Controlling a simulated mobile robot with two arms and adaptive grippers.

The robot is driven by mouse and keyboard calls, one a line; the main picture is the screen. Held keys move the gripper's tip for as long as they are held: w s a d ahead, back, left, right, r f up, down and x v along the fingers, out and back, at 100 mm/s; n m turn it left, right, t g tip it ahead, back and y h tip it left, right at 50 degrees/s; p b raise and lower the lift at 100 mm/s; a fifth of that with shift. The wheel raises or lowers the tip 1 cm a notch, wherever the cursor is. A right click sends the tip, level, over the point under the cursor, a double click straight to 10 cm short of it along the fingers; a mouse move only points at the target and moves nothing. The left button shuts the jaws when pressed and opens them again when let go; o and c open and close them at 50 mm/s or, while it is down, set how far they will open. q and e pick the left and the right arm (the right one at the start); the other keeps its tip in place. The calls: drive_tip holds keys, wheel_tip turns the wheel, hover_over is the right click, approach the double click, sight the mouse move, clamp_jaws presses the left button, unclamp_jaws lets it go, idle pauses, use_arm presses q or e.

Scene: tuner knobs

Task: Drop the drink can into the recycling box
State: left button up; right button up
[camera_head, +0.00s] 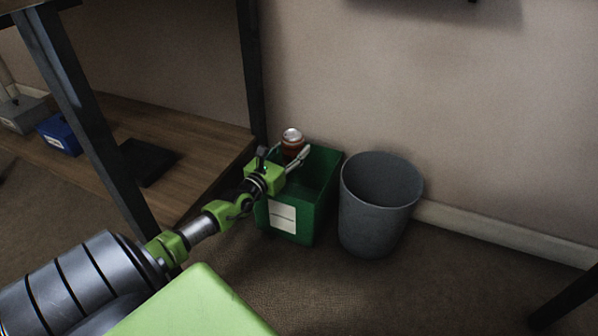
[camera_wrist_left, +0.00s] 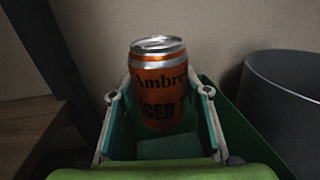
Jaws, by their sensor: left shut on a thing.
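The drink can (camera_head: 292,146) is orange-red with a silver top and dark lettering. It is upright between the fingers of my left gripper (camera_head: 282,158), which is shut on it. The can also shows large in the left wrist view (camera_wrist_left: 160,85), with a finger of the gripper (camera_wrist_left: 160,105) on each side. The recycling box (camera_head: 323,205) is green and open-topped, with a white label on its front. The can and gripper appear over its back left part; how high above the box they are is hard to tell. My right gripper is not in view.
A grey round bin (camera_head: 380,215) stands close to the right of the box. A wooden shelf (camera_head: 190,135) with dark metal posts is on the left, holding a blue box (camera_head: 60,134). The wall is behind. Carpet (camera_head: 420,285) in front is clear.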

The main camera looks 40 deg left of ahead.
use_arm(q)
drive_tip(key=o, duration=0.9)
drive_tip(key=shift+c, duration=0.2)
drive_tip(key=shift+s, duration=0.25)
drive_tip(key=s+d, duration=0.2)
drive_tip(key=s, duration=0.9)
drive_tip(key=shift+s, duration=0.15)
